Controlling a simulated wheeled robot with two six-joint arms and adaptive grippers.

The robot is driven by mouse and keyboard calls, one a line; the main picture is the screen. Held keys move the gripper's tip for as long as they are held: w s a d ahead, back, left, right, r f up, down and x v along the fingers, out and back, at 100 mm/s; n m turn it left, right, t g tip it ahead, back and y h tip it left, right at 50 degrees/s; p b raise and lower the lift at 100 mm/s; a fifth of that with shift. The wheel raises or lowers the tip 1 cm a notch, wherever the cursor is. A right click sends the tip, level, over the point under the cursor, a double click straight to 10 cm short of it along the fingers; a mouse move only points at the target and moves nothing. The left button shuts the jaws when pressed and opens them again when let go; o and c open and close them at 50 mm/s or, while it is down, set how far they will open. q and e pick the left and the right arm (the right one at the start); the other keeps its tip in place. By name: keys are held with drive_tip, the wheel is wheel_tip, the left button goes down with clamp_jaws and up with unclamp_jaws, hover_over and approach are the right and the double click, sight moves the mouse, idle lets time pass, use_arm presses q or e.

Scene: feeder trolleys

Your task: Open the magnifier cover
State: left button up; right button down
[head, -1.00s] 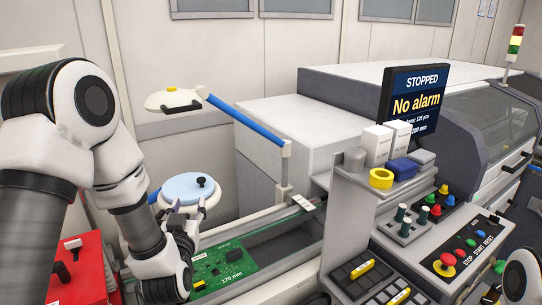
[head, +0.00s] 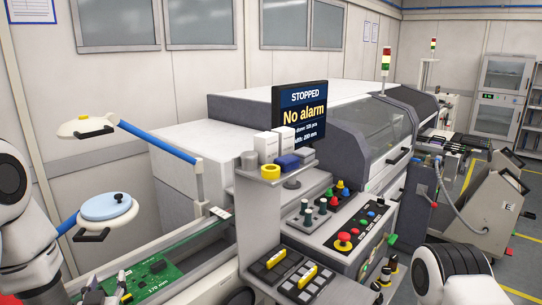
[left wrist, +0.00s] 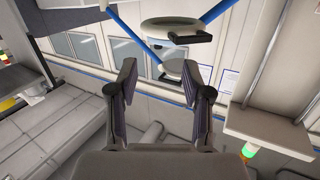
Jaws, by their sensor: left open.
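The magnifier is a round white head with a light blue cover (head: 107,206) lying shut over it. A small black knob stands on the cover, and a black handle (head: 91,235) sits at the front edge. My left gripper (head: 106,288) is low in the head view, below the magnifier and apart from it, over the green board. In the left wrist view my left gripper (left wrist: 163,88) is open with nothing between its fingers. My right gripper is out of view.
A second white head (head: 85,126) hangs on a blue arm (head: 155,142) above the magnifier. A green circuit board (head: 150,275) lies on the conveyor (head: 190,240). The shelf (head: 270,178) with boxes and the control panel (head: 340,235) stand to the right.

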use_arm(q)
drive_tip(key=s+d+f+m+g+h+b, duration=0.1)
drive_tip(key=s+d+f+g, duration=0.15)
drive_tip(key=f, duration=0.65)
drive_tip(key=s+d+f+m+g+h+b, duration=0.1)
drive_tip(key=s+f+h+b, duration=0.15)
drive_tip(key=f, duration=0.75)
drive_tip(key=s+d+f+g+h, duration=0.1)
drive_tip(key=s+d+f+g, duration=0.2)
drive_tip(key=s+f, duration=0.6)
drive_tip(key=s+d+f+m+g+h+b, duration=0.1)
drive_tip(key=s+d+f+g, duration=0.2)
drive_tip(key=s+f+g, duration=0.3)
drive_tip(key=s+f, duration=0.2)
drive_tip(key=s, duration=0.2)
drive_tip(key=shift+f+m, duration=0.3)
drive_tip(key=shift+f, duration=0.05)
drive_tip(key=shift+o, duration=0.2)
drive_tip(key=s+g, duration=0.2)
drive_tip(key=s, duration=0.1)
drive_tip(key=s+d+g+h, duration=0.1)
drive_tip(key=s, duration=0.1)
drive_tip(key=shift+s, duration=0.1)
